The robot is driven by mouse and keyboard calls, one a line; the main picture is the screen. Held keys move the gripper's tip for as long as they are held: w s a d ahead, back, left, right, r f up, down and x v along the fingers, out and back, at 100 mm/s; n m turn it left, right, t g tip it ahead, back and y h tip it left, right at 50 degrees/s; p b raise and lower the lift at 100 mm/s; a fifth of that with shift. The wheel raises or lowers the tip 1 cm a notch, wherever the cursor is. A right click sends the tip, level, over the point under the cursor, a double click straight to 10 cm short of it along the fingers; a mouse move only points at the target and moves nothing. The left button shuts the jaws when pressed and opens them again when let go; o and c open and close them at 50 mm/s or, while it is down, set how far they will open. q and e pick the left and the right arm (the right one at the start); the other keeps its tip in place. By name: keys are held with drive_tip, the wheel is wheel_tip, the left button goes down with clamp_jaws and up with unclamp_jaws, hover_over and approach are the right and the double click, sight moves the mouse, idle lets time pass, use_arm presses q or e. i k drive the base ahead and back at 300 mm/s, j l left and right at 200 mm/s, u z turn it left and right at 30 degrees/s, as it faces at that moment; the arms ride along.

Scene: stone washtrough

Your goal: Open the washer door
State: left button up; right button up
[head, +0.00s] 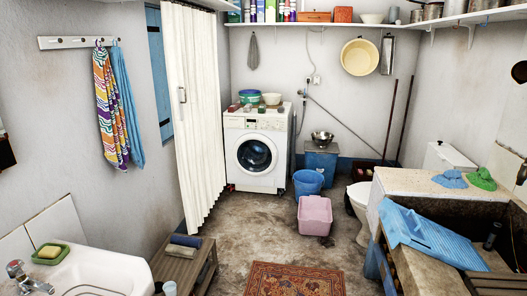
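The white front-loading washer (257,150) stands against the back wall, left of centre. Its round door (257,155), with a white ring and dark glass, looks shut and faces me. The control panel runs above the door. Neither of my grippers can be made out in the head view. Nothing is touching the washer door.
A patterned rug (294,279) lies on the floor in front. A blue bucket (308,183) and a pink tub (315,215) stand right of the washer. A white curtain (196,110) hangs to its left. A wooden bench (185,266) and stone trough (415,183) flank the open floor.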

sight(255, 158)
drive_tip(key=i, duration=2.75)
